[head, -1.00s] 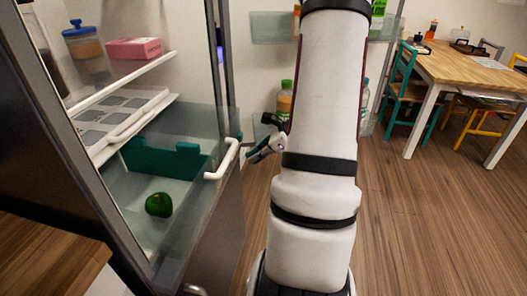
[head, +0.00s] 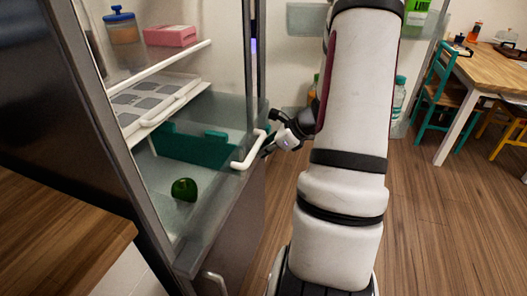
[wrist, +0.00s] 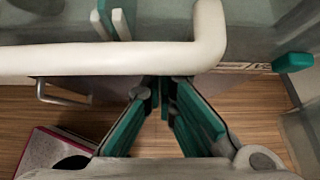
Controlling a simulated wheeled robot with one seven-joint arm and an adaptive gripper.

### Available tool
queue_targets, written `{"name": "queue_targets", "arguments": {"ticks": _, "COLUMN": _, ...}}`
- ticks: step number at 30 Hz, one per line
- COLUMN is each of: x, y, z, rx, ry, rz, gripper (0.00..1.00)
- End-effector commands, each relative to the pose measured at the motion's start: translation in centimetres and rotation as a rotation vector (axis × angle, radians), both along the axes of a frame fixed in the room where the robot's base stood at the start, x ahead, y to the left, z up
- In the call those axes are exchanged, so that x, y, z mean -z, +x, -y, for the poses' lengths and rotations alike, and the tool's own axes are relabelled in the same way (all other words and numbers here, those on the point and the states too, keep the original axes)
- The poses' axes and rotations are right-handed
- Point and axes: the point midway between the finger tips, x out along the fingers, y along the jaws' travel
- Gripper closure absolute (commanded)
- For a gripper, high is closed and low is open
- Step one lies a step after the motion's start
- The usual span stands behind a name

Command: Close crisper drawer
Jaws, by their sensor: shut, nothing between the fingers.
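The crisper drawer (head: 228,188) is clear-walled and stands pulled out beyond the shelf above it. A white bar handle (head: 250,153) is on its front. In the drawer are a green vegetable (head: 184,189) and a teal piece (head: 175,144). My gripper (head: 267,149) is right at the front of the handle, to its right in the head view. In the wrist view the white handle (wrist: 110,58) crosses the picture just beyond my gripper (wrist: 160,84). Its teal-padded fingers meet at the tips and hold nothing. I cannot tell whether they touch the handle.
A shelf (head: 160,110) with a grey-patterned tray is above the drawer; a blue-lidded jar (head: 121,27) and pink box (head: 170,36) sit higher. A lower handle (head: 215,282) is below. The open door holds bottles (head: 399,97). A wooden table (head: 490,72) and chairs stand far right; floor between is clear.

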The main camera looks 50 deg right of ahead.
Motion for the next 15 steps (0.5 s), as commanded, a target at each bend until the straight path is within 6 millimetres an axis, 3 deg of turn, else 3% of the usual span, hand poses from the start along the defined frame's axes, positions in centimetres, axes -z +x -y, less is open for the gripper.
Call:
{"name": "queue_targets", "arguments": {"ticks": 8, "x": 0.0, "y": 2.3, "z": -0.9, "rx": -0.006, "ry": -0.001, "rz": 0.001, "gripper": 1.00}}
{"name": "queue_targets", "arguments": {"ticks": 15, "x": 0.1, "y": 6.3, "z": -2.4, "rx": -0.007, "ry": -0.001, "rz": 0.002, "gripper": 1.00}}
